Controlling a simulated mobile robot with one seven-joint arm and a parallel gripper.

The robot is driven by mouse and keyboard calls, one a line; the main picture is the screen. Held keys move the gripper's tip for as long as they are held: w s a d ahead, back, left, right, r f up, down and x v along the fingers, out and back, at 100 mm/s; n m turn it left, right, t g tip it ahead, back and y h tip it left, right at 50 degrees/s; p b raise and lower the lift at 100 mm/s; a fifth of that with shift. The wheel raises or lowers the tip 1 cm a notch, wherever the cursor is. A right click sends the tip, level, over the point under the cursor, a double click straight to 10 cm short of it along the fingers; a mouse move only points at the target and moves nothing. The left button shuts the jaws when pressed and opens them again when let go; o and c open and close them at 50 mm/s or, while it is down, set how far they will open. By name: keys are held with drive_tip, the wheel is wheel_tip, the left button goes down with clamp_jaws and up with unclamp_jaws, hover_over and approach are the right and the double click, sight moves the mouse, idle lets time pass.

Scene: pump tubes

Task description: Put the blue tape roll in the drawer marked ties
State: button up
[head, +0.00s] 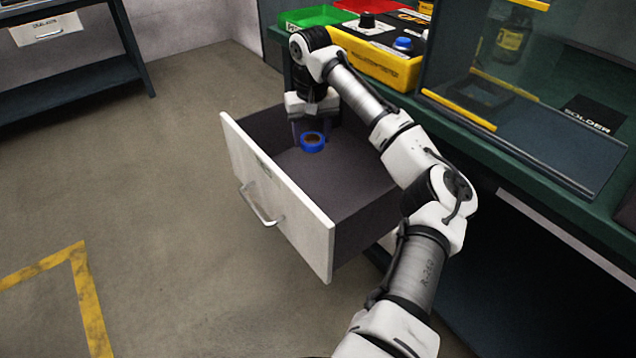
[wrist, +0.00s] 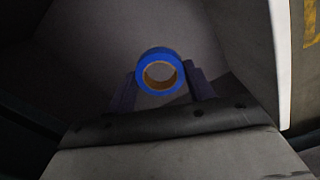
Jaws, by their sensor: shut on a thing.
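The blue tape roll (head: 312,142) has a brown core and is held between the fingers of my gripper (head: 311,137), inside the walls of an open drawer. The roll also shows in the wrist view (wrist: 160,71), with a finger on either side of it. The drawer (head: 290,218) has a white front with a metal handle and a dark grey inside, and is pulled out from under the green bench. Its label is on the front, seen too edge-on to read. I cannot tell whether the roll touches the drawer floor.
The workbench (head: 545,185) above the drawer carries a yellow bin (head: 380,68), a clear panel and a solder sign. A dark shelf (head: 75,85) with a labelled white drawer stands at the back left. The drawer floor around the roll looks bare. Open floor lies at the left.

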wheel_tip(320, 180, down, 14)
drive_tip(key=shift+b, duration=1.15)
drive_tip(key=shift+f, duration=0.1)
drive_tip(key=shift+f+p, duration=0.35)
drive_tip(key=shift+f, duration=0.2)
drive_tip(key=o, duration=0.9)
drive_tip(key=shift+o, duration=0.2)
drive_tip(key=shift+r, duration=0.1)
drive_tip(key=shift+r+b, duration=0.3)
drive_tip(key=shift+b, duration=0.05)
wheel_tip(320, 180, up, 12)
drive_tip(key=shift+r+p, duration=0.2)
drive_tip(key=shift+p, duration=1.05)
